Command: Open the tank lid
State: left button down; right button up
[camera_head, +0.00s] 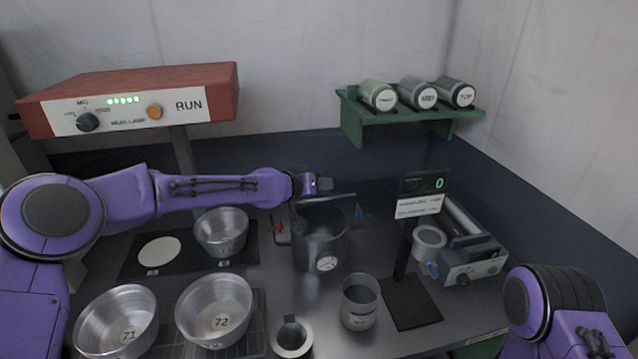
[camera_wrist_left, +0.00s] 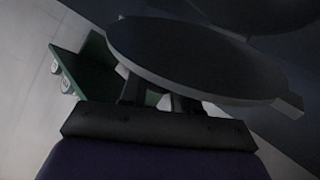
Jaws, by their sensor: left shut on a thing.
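The dark tank (camera_head: 320,250) stands near the middle of the table, with a white round label on its front. Its mouth shows from above. The dark lid (camera_head: 335,197) shows nearly edge-on as a thin bar at the top of the tank; whether it still touches the rim I cannot tell. In the left wrist view the lid is a large dark disc (camera_wrist_left: 205,60) in front of my fingers. My left gripper (camera_head: 320,186) is shut on the lid, at the tank's back left; its fingertips are partly hidden. My right arm shows at the lower right, but its gripper is out of view.
Metal pans 71 (camera_head: 115,322) and 72 (camera_head: 214,310) stand front left, a smaller pan (camera_head: 221,233) behind them. A metal cup (camera_head: 359,303) and a display stand (camera_head: 411,300) are right of the tank. A green shelf (camera_head: 412,113) with canisters hangs behind. A red RUN box (camera_head: 130,90) is back left.

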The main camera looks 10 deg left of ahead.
pick_arm(q)
jog(key=shift+w+r, duration=0.1)
jog(key=shift+r, duration=0.1)
jog(key=c, duration=0.9)
grip_release()
jog(key=shift+f, duration=0.1)
jog(key=shift+a, duration=0.15)
jog(key=b+v, duration=0.4)
jog(key=v, duration=0.6)
jog(key=shift+s, duration=0.25)
